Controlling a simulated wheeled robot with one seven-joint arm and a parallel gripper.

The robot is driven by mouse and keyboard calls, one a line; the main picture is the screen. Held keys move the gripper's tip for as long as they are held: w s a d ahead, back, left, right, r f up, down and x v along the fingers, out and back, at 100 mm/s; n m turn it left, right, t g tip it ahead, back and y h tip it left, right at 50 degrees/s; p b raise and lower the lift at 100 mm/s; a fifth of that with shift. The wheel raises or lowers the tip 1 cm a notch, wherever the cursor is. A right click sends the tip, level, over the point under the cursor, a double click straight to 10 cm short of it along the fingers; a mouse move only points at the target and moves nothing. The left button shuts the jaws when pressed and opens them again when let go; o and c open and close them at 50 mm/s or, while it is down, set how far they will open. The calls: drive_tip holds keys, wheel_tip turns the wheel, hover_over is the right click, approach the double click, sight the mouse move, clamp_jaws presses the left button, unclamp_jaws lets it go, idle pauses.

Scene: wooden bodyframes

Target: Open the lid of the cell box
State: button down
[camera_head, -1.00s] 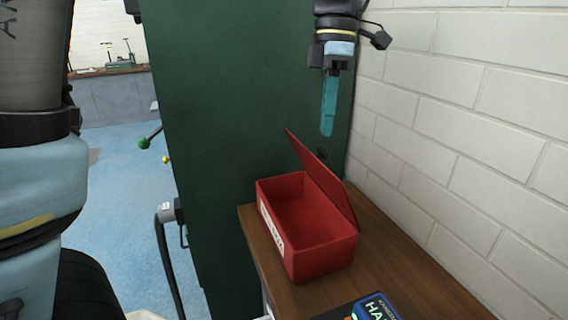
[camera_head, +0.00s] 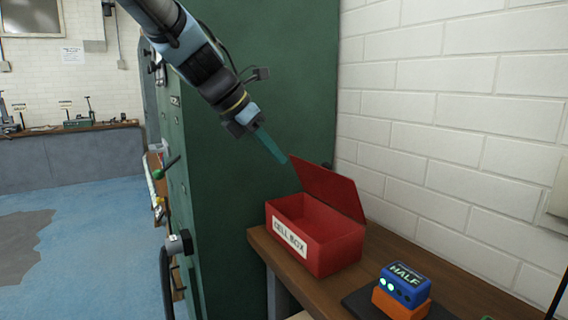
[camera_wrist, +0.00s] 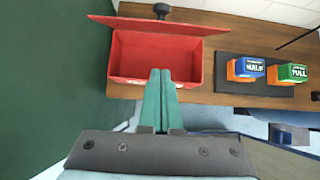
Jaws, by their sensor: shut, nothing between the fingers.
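The red cell box (camera_head: 300,243) stands on the wooden bench against the wall, with its white "CELL BOX" label facing out. Its lid (camera_head: 330,187) is raised and tilted back on the far side, and the inside looks empty. In the wrist view, the box (camera_wrist: 120,70) lies beyond my fingertips and the lid (camera_wrist: 160,26) shows as a narrow strip behind it. My gripper (camera_head: 284,160) has its teal fingers together with nothing between them. It is above the box, near the lid's upper left corner. In the wrist view, the fingertips (camera_wrist: 160,74) overlap the box's front.
A blue "HALF" cell (camera_head: 405,285) sits in an orange holder on a dark mat, right of the box. A green "FULL" cell (camera_wrist: 294,72) is beside it in the wrist view. A dark green cabinet (camera_head: 225,130) stands left of the bench (camera_head: 340,297). A brick wall is behind.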

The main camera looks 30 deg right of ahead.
sight(325, 163)
drive_tip(key=shift+s+d+f+p, duration=0.1)
drive_tip(key=shift+d+f+p, duration=0.25)
drive_tip(key=shift+d+f, duration=0.85)
drive_tip(key=shift+s+d+f+p, duration=0.1)
drive_tip(key=shift+d+f+p, duration=0.35)
drive_tip(key=shift+d, duration=1.4)
drive_tip(key=shift+s+d+f+p, duration=0.1)
drive_tip(key=shift+d+f+p, duration=0.2)
drive_tip(key=shift+d+f, duration=0.9)
drive_tip(key=shift+d+r, duration=0.3)
drive_tip(key=shift+d, duration=0.05)
drive_tip(key=d+r+p, duration=0.1)
drive_tip(key=p, duration=0.1)
drive_tip(key=d+r+p, duration=0.1)
drive_tip(key=p, duration=0.2)
drive_tip(key=shift+d, duration=0.35)
drive_tip(key=shift+d+f, duration=0.15)
drive_tip(key=shift+d, duration=0.25)
